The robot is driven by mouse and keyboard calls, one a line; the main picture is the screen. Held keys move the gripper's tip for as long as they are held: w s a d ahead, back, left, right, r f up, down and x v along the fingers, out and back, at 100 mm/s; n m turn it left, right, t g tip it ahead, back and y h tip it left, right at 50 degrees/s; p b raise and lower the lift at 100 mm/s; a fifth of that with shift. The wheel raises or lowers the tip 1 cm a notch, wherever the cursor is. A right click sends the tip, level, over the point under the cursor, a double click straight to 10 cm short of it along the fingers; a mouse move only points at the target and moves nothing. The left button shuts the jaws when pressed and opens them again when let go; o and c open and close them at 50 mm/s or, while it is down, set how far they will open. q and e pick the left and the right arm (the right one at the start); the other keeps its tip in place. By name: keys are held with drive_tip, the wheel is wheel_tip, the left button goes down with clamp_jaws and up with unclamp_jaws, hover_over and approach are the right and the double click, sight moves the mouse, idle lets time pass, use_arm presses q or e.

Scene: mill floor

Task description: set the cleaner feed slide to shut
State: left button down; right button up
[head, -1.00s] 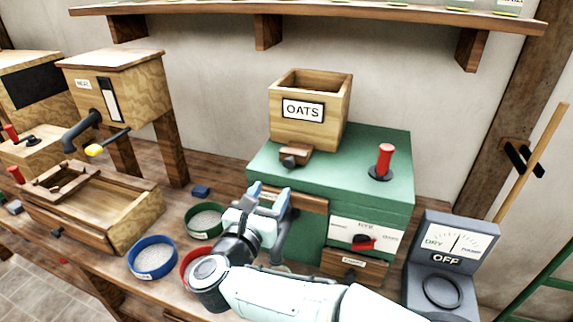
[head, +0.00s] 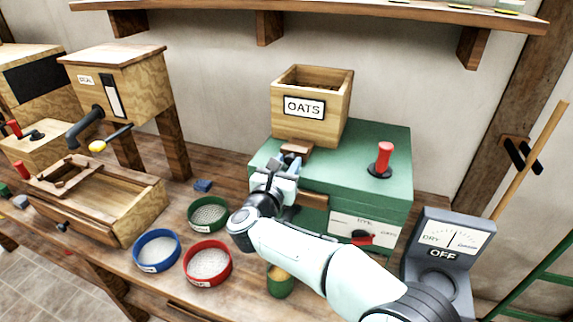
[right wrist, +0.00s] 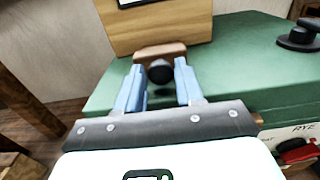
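The OATS hopper (head: 312,127) stands on the green cleaner (head: 345,165). A brown wooden slide (head: 297,148) with a dark round knob (right wrist: 160,72) sticks out at the hopper's foot, and the slide also shows in the right wrist view (right wrist: 158,51). My right gripper (head: 281,165) is at the front of the slide. In the right wrist view my right gripper (right wrist: 159,79) has its two blue fingers apart, with the knob between their tips and gaps beside it. In the head view the gripper hides the knob. My left gripper is out of view.
A red lever (head: 382,158) stands on the cleaner's top and a red-marked dial (head: 361,237) is on its front. Green (head: 209,214), blue (head: 157,251) and red (head: 207,263) round sieves lie on the bench. A green cup (head: 281,285) stands below my arm.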

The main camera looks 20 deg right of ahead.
clamp_jaws()
drive_tip(key=shift+b+x, duration=0.5)
drive_tip(key=shift+x, duration=0.45)
drive_tip(key=shift+w+d, duration=0.25)
drive_tip(key=shift+w, duration=0.15)
drive_tip(key=o, duration=0.5)
unclamp_jaws()
drive_tip(key=shift+s, duration=0.1)
drive_tip(key=b+v, duration=0.3)
drive_tip(key=v, duration=1)
drive_tip(key=shift+a, duration=0.15)
drive_tip(key=shift+s, duration=0.15)
